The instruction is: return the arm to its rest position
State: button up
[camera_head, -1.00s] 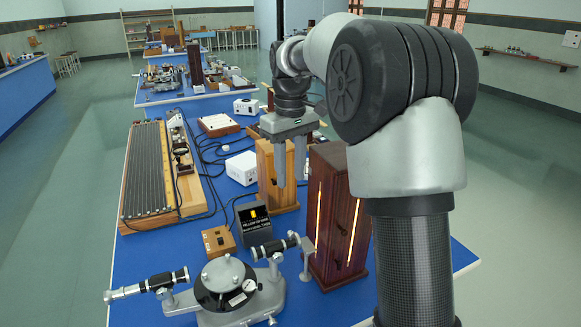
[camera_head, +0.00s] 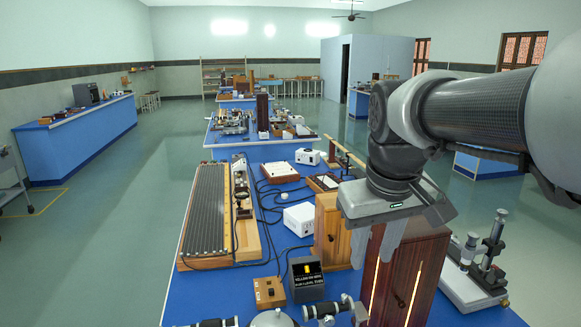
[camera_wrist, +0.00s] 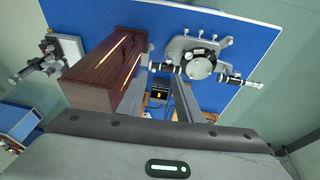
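My arm comes in from the right in the head view. My gripper (camera_head: 371,260) hangs with its fingers pointing down, in front of the dark wooden box (camera_head: 412,262) with glowing slits. The two fingers stand apart, with nothing seen between them. In the wrist view, my gripper (camera_wrist: 171,80) shows its fingers with a gap, over the bench beside the dark box (camera_wrist: 110,68). The spectrometer (camera_wrist: 201,64) with its round table lies to the right of the fingers there.
A light wooden box (camera_head: 329,230) stands behind the gripper. A small black display box (camera_head: 306,278) and a long grooved board (camera_head: 207,215) are on the blue bench. A microscope-like instrument (camera_head: 480,265) stands at the right. The left floor (camera_head: 100,235) is clear.

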jog(key=s+f+m+t+p, duration=0.1)
jog(key=s+f+m+t, duration=0.1)
jog(key=s, duration=0.9)
jog(key=shift+f, duration=0.75)
jog(key=shift+s, duration=0.1)
